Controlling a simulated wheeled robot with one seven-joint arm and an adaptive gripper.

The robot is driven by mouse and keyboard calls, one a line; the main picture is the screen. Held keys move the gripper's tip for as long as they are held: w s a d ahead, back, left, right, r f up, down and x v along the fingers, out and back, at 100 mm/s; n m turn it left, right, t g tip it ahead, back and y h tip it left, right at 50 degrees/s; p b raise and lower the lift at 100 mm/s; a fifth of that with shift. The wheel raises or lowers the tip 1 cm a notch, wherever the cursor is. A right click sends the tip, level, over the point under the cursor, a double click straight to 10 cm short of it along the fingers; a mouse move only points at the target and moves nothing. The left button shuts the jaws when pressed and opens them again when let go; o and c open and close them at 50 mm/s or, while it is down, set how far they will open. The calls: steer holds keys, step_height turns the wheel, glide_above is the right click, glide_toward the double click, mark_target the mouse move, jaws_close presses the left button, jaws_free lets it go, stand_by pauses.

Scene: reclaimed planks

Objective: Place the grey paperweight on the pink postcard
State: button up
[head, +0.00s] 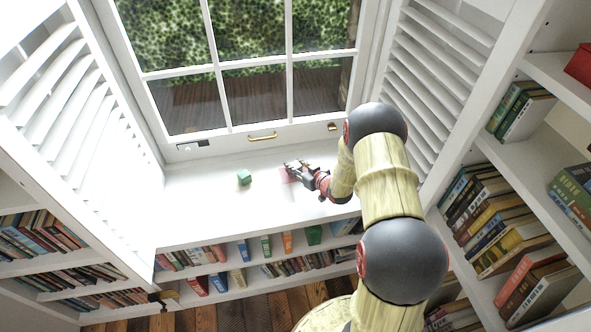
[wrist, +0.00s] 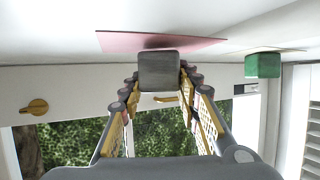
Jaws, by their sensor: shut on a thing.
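The grey paperweight (wrist: 158,72), a small block, sits between the fingertips of my gripper (wrist: 159,80) in the wrist view, and the gripper is shut on it. The pink postcard (wrist: 118,40) lies flat on the white sill, and a dark shadow falls on it right by the block. I cannot tell whether the block touches the card. In the head view my gripper (head: 292,166) is over the sill, and part of the postcard (head: 284,176) shows beside it. The paperweight is hard to make out there.
A green cube (head: 244,177) stands on the sill left of the postcard; it also shows in the wrist view (wrist: 263,65). The window with its brass handle (head: 262,137) rises behind. The sill's left part is clear. Bookshelves are below and at both sides.

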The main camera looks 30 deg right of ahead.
steer(key=shift+f, duration=0.2)
steer(key=shift+f, duration=0.15)
steer(key=o, duration=1.2)
steer(key=shift+o, duration=0.6)
